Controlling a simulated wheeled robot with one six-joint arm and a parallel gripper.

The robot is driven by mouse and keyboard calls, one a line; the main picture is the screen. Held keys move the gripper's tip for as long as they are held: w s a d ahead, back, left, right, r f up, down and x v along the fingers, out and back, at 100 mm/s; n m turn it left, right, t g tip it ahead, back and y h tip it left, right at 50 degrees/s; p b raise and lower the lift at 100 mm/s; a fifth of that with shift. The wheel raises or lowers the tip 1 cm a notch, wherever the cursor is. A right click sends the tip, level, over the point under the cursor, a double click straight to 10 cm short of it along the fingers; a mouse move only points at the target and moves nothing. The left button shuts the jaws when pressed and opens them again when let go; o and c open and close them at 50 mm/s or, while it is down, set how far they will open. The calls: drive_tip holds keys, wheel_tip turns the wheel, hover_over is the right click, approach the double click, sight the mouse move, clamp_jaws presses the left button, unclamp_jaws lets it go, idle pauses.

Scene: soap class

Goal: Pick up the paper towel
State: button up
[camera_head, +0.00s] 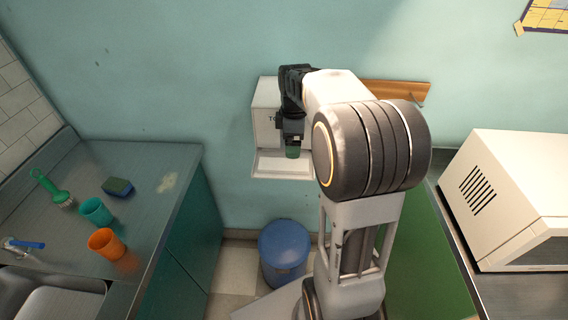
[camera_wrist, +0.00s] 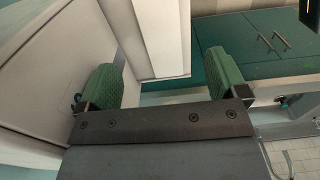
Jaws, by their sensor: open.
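A white paper towel dispenser (camera_head: 264,120) with partly hidden lettering is on the teal wall, with a pale ledge (camera_head: 283,165) at its bottom. No separate sheet of paper towel can be made out in the head view. My gripper (camera_head: 293,148) is in front of the dispenser, hiding part of its front. In the wrist view my gripper (camera_wrist: 164,70) has its two green fingers wide apart. A white upright piece (camera_wrist: 160,38) shows between and beyond them; I cannot tell whether it is towel or dispenser. Nothing is visibly held.
A counter at left holds an orange cup (camera_head: 106,243), a green cup (camera_head: 96,211), a sponge (camera_head: 118,187) and a green brush (camera_head: 52,188). A blue bin (camera_head: 283,252) stands below the dispenser. A microwave (camera_head: 515,195) is at right. A wooden shelf (camera_head: 398,92) is behind my arm.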

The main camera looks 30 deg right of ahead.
sight(292, 164)
drive_tip(key=shift+f+p, duration=0.9)
drive_tip(key=shift+f, duration=3.45)
drive_tip(key=shift+a, duration=0.1)
drive_tip(key=shift+c, duration=0.4)
drive_tip(key=c, duration=0.9)
